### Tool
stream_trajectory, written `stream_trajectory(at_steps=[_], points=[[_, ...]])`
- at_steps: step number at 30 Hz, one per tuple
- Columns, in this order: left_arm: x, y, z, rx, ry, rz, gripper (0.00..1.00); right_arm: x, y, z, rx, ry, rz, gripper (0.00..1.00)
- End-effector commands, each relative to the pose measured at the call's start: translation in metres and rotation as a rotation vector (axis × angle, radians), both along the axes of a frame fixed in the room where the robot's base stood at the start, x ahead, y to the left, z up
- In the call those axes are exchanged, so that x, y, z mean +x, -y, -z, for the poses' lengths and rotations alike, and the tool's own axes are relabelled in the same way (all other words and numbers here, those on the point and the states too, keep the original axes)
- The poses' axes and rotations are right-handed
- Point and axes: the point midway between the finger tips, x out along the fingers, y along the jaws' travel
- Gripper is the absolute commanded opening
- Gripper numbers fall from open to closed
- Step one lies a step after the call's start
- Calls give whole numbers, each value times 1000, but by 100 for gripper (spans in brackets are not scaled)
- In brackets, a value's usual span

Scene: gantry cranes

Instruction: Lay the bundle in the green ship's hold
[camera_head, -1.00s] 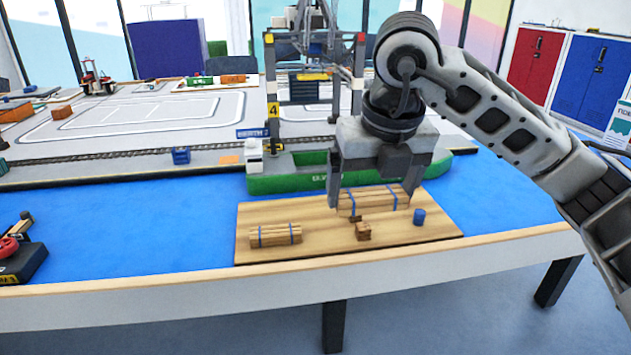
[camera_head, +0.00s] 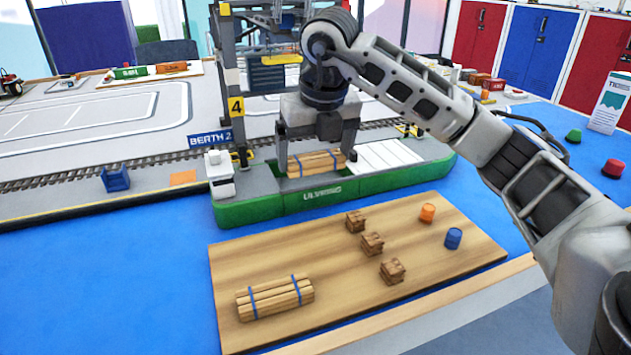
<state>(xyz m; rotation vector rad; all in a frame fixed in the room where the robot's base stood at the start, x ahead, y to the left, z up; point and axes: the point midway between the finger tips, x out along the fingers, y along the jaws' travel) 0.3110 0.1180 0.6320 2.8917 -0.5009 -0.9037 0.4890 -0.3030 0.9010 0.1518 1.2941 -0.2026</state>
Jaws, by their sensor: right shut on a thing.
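The green ship (camera_head: 320,205) lies along the quay at the blue water, with a small white cabin (camera_head: 220,172) at its left end and a grey inside. My right gripper (camera_head: 316,165) points down over the middle of the ship, its fingers at the two ends of a bundle of light wooden logs (camera_head: 316,157) with blue straps. The gripper is shut on this bundle. The bundle lies level at the ship's hold, just behind the near green side; I cannot tell whether it touches the hold floor. My left gripper is not in view.
A wooden board (camera_head: 350,275) in front of the ship bears a second strapped bundle (camera_head: 275,298), several small brown crates (camera_head: 372,243), an orange drum (camera_head: 427,212) and a blue drum (camera_head: 453,238). A gantry crane (camera_head: 236,105) stands over the ship, close behind my gripper.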

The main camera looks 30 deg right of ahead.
Motion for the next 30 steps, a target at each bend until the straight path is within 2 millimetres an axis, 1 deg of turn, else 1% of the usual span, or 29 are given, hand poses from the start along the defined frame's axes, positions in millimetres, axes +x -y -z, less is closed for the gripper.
stream_trajectory(at_steps=[1, 4, 6, 9, 17, 20, 22, 25, 30], points=[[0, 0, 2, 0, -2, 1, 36, 9, 8, 7, 0, -3, 5, 67], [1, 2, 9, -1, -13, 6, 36, 21, 17, 29, -2, -4, 2, 67], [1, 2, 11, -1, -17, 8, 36, 28, 22, 39, 1, -3, 0, 67], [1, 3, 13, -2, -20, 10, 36, 35, 28, 49, -1, -1, -1, 67], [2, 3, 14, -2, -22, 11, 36, 40, 32, 57, 1, -1, -2, 67], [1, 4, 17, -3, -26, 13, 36, 46, 37, 67, 0, -2, 0, 67], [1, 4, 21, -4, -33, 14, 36, 44, 36, 80, -2, -3, -1, 67], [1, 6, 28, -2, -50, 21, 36, 44, 36, 93, 0, -1, -2, 67], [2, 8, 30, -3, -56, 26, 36, 44, 36, 93, 0, 1, -2, 67]])
